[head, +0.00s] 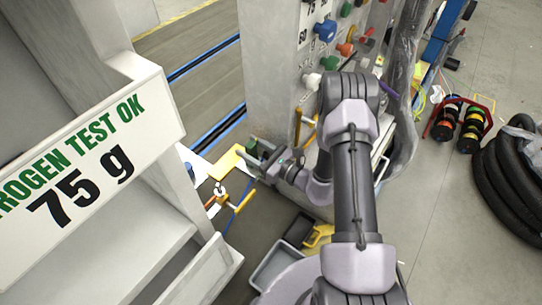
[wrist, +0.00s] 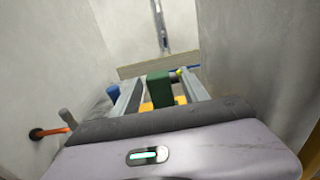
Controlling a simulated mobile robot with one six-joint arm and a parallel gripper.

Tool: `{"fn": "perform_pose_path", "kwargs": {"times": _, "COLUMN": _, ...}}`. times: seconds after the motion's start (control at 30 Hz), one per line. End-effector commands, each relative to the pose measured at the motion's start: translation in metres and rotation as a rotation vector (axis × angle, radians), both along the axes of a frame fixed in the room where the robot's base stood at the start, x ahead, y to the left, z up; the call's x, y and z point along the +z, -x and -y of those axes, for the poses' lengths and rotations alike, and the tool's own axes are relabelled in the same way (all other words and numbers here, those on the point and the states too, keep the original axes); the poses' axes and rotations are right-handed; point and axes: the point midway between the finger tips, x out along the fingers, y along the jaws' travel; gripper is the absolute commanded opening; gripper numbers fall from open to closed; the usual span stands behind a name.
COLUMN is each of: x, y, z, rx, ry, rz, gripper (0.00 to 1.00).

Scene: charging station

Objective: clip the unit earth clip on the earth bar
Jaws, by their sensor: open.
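My gripper (head: 254,156) is open at the end of the arm, low beside the grey column. In the wrist view its two fingers (wrist: 160,90) point away from the camera, one on each side of a green block (wrist: 159,88). The same green piece (head: 252,146) shows at the fingers in the head view. I cannot tell whether it is the unit earth clip, or whether either finger touches it. A yellow piece (wrist: 160,106) lies below it. I cannot pick out the earth bar with certainty.
A white cabinet with a sign (head: 90,150) fills the left. The grey column (head: 270,70) carries several coloured fittings. Orange-handled tools (head: 240,201) lie near the gripper. In the wrist view, pale walls stand close on both sides, with a blue cylinder (wrist: 113,92) left. Black hoses (head: 510,170) lie right.

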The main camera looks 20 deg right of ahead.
Motion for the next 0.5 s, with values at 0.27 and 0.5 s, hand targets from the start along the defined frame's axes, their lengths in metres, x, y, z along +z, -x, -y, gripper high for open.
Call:
{"fn": "perform_pose_path", "kwargs": {"times": 0.27, "x": 0.003, "y": 0.068, "z": 0.048, "rx": -0.008, "ry": -0.002, "rz": -0.002, "gripper": 0.52}}
{"fn": "perform_pose_path", "kwargs": {"times": 0.5, "x": 0.002, "y": 0.111, "z": 0.075, "rx": -0.004, "ry": 0.001, "rz": -0.001, "gripper": 0.52}}
